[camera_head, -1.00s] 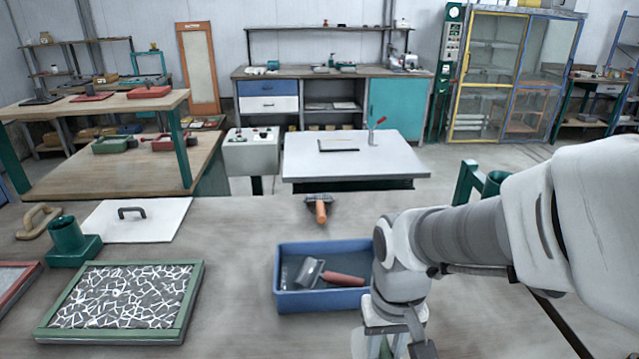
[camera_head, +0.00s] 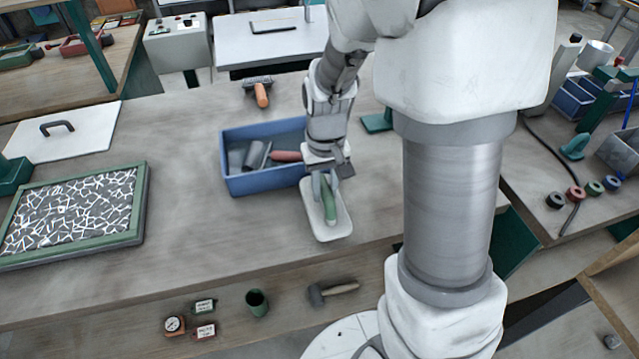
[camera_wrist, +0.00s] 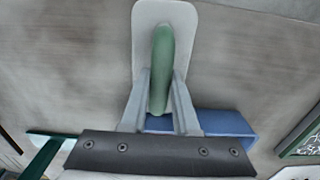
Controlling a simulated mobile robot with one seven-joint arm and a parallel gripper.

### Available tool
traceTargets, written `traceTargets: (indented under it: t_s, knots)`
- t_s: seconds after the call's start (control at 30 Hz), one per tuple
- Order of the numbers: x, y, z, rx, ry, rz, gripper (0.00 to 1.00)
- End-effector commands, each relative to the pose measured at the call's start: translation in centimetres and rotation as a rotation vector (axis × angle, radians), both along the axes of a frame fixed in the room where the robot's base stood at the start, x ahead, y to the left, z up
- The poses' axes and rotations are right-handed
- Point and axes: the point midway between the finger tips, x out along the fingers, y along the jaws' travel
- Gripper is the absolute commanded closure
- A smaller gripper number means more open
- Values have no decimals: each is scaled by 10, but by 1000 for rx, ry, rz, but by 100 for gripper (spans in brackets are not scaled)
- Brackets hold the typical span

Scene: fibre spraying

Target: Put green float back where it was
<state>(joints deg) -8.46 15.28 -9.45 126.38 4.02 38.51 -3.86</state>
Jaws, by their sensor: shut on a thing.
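The green float has a pale, rounded rectangular plate (camera_head: 333,222) and a green handle (camera_head: 328,200). My gripper (camera_head: 325,186) is shut on its green handle, in front of the blue bin's right end. In the wrist view both fingers (camera_wrist: 160,103) close on the near part of the handle, with the float's plate (camera_wrist: 181,17) beyond. I cannot tell whether the plate touches the table or hovers just over it.
The blue bin (camera_head: 262,184) holds a roller and a red-handled tool. A green-framed panel (camera_head: 143,200) lies at left, a white board (camera_head: 85,142) behind it. An orange-handled tool (camera_head: 261,95) lies behind the bin. The table (camera_head: 190,240) is clear in front of the bin.

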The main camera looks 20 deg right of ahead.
Motion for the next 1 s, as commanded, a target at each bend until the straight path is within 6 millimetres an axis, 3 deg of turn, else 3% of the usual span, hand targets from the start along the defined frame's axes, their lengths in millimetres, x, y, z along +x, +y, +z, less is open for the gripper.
traceTargets:
  t_s: [0.1, 0.2, 0.6, 0.63, 0.77, 0.8, 1.0]
  knots:
    - [-2, 0, -21, 0, 6, -1, 100]
    - [-1, 0, -30, -1, 4, -1, 100]
    - [-1, 0, -35, 0, 1, -1, 100]
    - [-1, 0, -35, 0, 2, 0, 69]
    - [-1, 0, -34, 0, 2, 0, 46]
    - [-1, 0, -34, 0, 2, 0, 41]
    - [-1, 0, -34, 0, 2, 0, 41]
